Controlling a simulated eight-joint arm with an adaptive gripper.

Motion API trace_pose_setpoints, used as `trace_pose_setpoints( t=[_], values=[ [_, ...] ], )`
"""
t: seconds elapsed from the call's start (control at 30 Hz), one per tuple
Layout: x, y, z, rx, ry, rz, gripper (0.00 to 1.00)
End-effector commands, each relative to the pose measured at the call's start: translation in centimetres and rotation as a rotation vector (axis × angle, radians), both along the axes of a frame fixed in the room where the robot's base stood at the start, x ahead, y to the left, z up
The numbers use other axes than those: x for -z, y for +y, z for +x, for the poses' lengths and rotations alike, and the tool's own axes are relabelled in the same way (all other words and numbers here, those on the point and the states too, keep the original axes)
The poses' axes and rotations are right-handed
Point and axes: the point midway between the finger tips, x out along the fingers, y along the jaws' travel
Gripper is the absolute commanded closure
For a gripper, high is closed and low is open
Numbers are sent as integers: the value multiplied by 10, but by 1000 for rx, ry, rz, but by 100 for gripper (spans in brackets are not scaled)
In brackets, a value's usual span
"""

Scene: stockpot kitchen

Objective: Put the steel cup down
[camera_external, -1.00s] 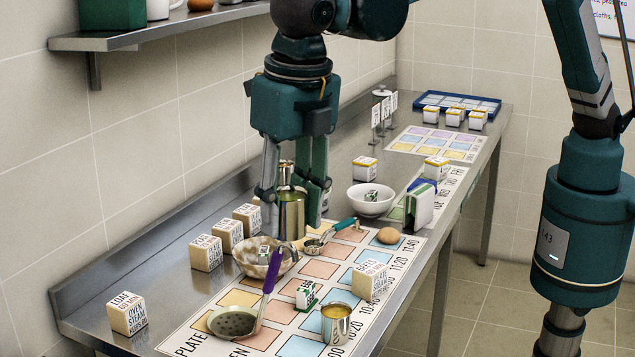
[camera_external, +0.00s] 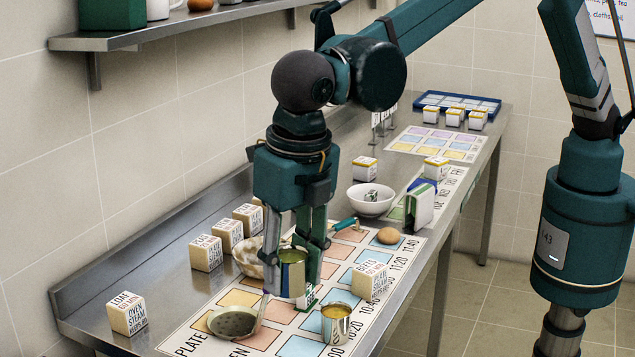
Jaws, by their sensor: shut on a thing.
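My gripper (camera_external: 289,287) is shut on a steel cup (camera_external: 293,268) with greenish contents and holds it upright over the printed chart (camera_external: 180,340). I cannot tell whether its base touches the chart. A second steel cup (camera_external: 335,325) with yellow contents stands at the front edge of the chart, to the right of my gripper. A small white and green block (camera_external: 306,298) is partly hidden by my gripper. The skimmer (camera_external: 231,321) lies in front, its purple handle mostly hidden behind my finger.
A bowl (camera_external: 245,262) is left of the held cup, partly covered. Labelled blocks (camera_external: 206,253) stand along the left, and another block (camera_external: 369,279) is on the right.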

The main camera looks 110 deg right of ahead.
Motion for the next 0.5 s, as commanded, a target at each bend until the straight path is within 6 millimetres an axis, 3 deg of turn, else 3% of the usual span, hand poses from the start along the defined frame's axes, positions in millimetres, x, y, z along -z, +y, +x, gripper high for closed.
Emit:
trace_pose_setpoints(
  t=[0.5],
  values=[
    [100, 0, 0, 0, 0, 0, 81]
  ],
)
